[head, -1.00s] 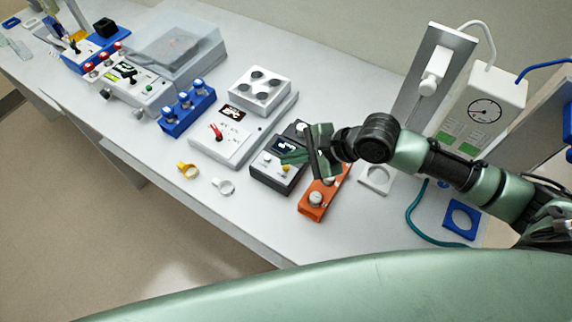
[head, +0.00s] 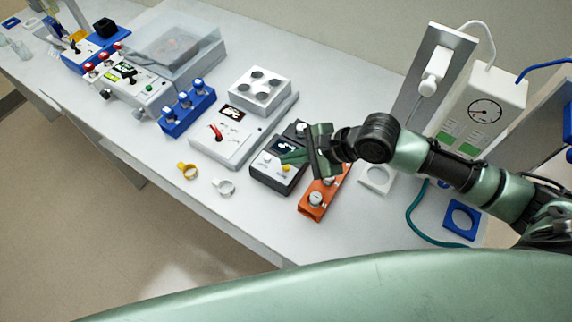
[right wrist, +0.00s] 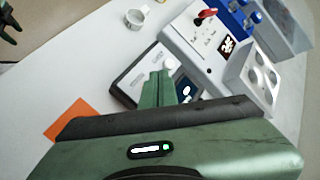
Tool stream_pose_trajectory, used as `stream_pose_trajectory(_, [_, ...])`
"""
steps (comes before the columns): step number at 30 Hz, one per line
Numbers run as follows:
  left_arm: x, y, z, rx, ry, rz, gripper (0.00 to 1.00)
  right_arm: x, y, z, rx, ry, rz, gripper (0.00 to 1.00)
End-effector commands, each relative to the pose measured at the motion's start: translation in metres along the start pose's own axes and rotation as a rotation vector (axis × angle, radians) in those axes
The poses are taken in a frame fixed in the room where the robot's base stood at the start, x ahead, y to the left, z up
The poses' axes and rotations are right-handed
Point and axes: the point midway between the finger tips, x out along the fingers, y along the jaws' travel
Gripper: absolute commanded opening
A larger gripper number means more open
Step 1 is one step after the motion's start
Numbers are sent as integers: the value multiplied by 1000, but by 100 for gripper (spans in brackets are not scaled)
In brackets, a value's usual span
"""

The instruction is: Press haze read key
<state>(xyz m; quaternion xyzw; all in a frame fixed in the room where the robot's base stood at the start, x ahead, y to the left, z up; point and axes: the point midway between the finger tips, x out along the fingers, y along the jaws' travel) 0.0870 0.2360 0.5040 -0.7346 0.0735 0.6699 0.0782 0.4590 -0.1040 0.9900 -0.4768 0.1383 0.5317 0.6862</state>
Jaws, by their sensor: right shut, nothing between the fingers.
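A dark-framed instrument with a white front panel (head: 262,175) stands near the table's front edge; it has a small lit display (head: 284,147), a white knob or key and a yellow key (head: 285,168). Lettering is too small to read, so I cannot tell which key is marked haze read. My right gripper (head: 283,158) is shut and empty, its fingertips over the panel just behind the yellow key. In the right wrist view the shut fingers (right wrist: 157,88) cover part of the panel; contact cannot be judged. A dark finger-like shape at that view's upper left may be my left gripper (right wrist: 8,22).
An orange block with round knobs (head: 312,209) stands right of the instrument, under my right wrist. A white box with a red lever (head: 205,148) stands to its left.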

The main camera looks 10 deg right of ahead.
Motion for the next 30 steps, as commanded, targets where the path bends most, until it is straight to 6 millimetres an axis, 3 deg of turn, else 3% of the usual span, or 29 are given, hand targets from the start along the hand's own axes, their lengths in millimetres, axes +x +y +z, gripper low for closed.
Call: stream_pose_trajectory(30, [-8,0,-1,1,0,0,46,7,5,-5,0,0,0,0])
